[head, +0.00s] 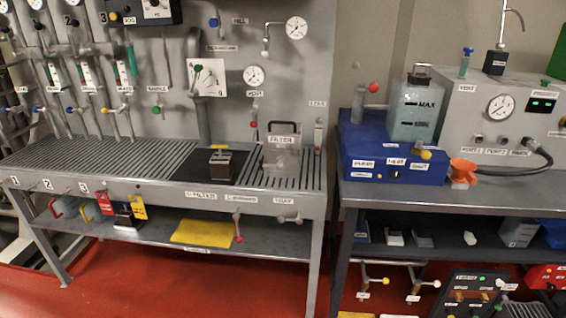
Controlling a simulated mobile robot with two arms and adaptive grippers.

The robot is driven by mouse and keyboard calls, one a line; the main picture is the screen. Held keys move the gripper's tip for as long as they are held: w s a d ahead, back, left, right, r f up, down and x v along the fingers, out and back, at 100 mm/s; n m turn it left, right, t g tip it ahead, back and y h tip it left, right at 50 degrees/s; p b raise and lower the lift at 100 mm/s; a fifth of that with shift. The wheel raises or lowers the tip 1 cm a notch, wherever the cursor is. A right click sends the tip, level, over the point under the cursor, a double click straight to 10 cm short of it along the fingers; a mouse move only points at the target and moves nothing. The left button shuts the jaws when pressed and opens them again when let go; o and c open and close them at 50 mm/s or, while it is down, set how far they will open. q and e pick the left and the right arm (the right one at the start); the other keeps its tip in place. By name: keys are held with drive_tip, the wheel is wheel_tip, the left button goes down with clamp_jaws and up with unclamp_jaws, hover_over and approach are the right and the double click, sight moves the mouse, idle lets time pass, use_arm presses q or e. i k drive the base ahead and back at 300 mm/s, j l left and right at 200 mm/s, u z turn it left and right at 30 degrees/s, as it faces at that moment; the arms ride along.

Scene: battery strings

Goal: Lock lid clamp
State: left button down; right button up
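No lid clamp can be made out for certain at this size. A clear box labelled FILTER (281,158) with a dark arched handle on top stands upright on the slatted bench at the right end. A small dark block with a pale top (220,163) sits on a black mat to its left. A grey lever with a red knob (237,226) hangs from the bench's front edge, and a short pale lever (290,218) is to its right. Neither of my grippers is in view.
The slatted bench (100,163) has free room at its left. A grey panel with gauges and valves rises behind it. A second bench (380,191) at right holds a blue unit (392,147), a MAX-marked tank (414,112), an orange object (462,172) and a gauge box (500,110).

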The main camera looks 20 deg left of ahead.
sight(279, 165)
drive_tip(key=i+j+z, duration=0.1)
drive_tip(key=j+z, duration=0.55)
drive_tip(key=i+j+z, duration=0.1)
drive_tip(key=j+z, duration=0.25)
